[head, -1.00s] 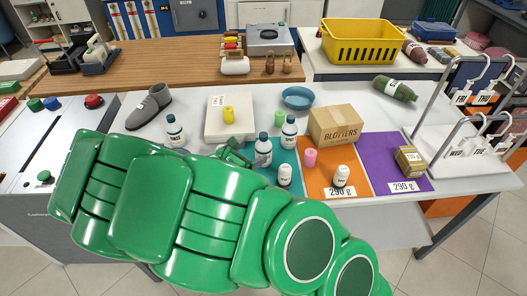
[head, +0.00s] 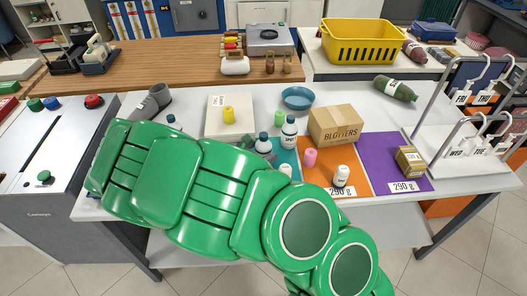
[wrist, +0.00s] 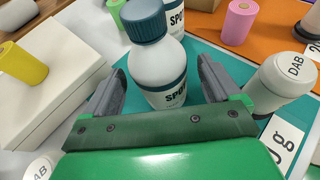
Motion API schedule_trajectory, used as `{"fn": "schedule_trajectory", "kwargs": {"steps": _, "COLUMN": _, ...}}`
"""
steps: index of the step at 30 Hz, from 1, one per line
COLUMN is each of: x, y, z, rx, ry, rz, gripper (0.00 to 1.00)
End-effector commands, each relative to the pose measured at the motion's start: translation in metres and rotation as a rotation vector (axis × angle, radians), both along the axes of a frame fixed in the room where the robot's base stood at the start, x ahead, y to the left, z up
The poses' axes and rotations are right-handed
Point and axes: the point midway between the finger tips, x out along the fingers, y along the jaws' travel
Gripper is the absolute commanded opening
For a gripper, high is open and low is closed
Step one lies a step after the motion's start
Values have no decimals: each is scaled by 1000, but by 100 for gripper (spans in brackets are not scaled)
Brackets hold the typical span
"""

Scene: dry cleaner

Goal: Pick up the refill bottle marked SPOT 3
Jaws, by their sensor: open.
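A white bottle with a blue-grey cap and a SPOT label (wrist: 160,75) stands upright between my gripper's fingers in the wrist view. Its number is turned away and cannot be read. My gripper (wrist: 160,88) is open, one finger on each side of the bottle; I cannot tell whether either touches. A second SPOT bottle (wrist: 176,18) stands close behind it. In the head view, the near bottle (head: 264,145) and the rear one (head: 289,131) stand by the teal mat. A third capped bottle (head: 172,120) is mostly hidden by my arm. My gripper is largely hidden there.
A white DAB bottle (wrist: 284,80) stands close to the right finger. A pale box (wrist: 50,85) with a yellow roll (wrist: 24,60) is on the left. A pink roll (wrist: 238,22) and a BLOTTERS carton (head: 336,124) are to the right.

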Motion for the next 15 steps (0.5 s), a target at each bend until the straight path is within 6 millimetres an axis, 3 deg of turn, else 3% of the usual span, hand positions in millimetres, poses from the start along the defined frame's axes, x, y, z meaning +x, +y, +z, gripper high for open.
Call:
{"fn": "schedule_trajectory", "kwargs": {"steps": 6, "x": 12, "y": -11, "z": -6, "rx": 1, "ry": -1, "rz": 0, "gripper": 90}}
{"fn": "schedule_trajectory", "kwargs": {"steps": 15, "x": 14, "y": -13, "z": -8, "rx": 0, "ry": 0, "rz": 1, "gripper": 90}}
